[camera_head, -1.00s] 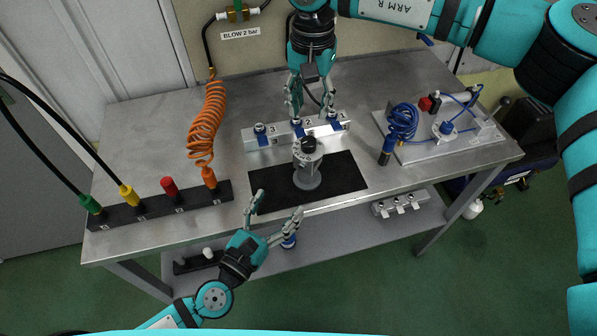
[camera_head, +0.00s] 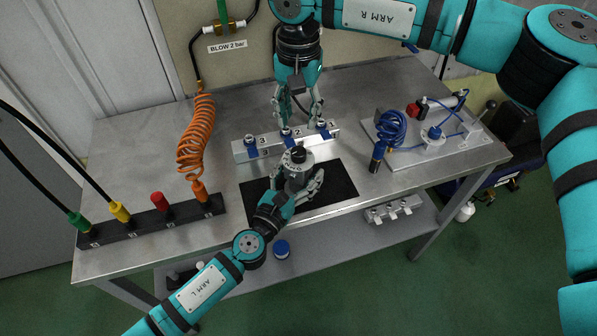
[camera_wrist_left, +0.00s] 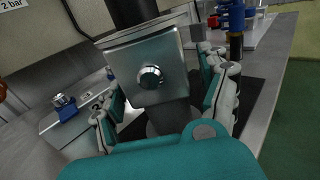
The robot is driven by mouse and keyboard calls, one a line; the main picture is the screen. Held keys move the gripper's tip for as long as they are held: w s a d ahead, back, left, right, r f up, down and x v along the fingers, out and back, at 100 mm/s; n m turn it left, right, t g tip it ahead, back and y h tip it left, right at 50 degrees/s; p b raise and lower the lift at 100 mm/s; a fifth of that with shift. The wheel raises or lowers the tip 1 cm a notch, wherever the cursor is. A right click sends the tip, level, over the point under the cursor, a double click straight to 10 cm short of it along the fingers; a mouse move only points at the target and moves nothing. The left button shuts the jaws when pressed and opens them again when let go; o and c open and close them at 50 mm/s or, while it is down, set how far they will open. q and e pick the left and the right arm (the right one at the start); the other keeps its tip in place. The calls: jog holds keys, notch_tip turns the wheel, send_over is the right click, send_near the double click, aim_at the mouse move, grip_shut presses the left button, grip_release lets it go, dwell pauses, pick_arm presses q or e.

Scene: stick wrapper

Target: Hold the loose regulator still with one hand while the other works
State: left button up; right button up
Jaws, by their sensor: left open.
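The loose regulator (camera_head: 298,158), a grey metal body with a dark top, stands upright on the black mat (camera_head: 340,183). In the left wrist view its square metal face with a round port (camera_wrist_left: 150,77) fills the middle. My left gripper (camera_head: 297,180) is open, with one finger on each side of the regulator. Whether a finger touches it I cannot tell. My right gripper (camera_head: 301,117) points down above the numbered manifold block (camera_head: 240,152) behind the regulator. Its fingers are spread apart, and I see nothing held between them.
A black rack (camera_head: 140,230) with coloured plugs and an orange coiled hose (camera_head: 196,140) is at left. A light board (camera_head: 460,145) with a blue coiled hose (camera_head: 391,128) is at right. A lower shelf (camera_head: 325,235) runs under the table.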

aim_at(299, 150)
pick_arm(q)
jog(key=shift+c, duration=0.3)
grip_shut()
pick_arm(e)
jog(key=o, duration=0.3)
jog(key=shift+o, duration=0.2)
notch_tip(299, 150, down, 10)
jog(key=m, duration=0.9)
jog(key=shift+d+f+m, duration=0.1)
jog(key=shift+d+m, duration=0.05)
jog(key=shift+m, duration=0.25)
grip_shut()
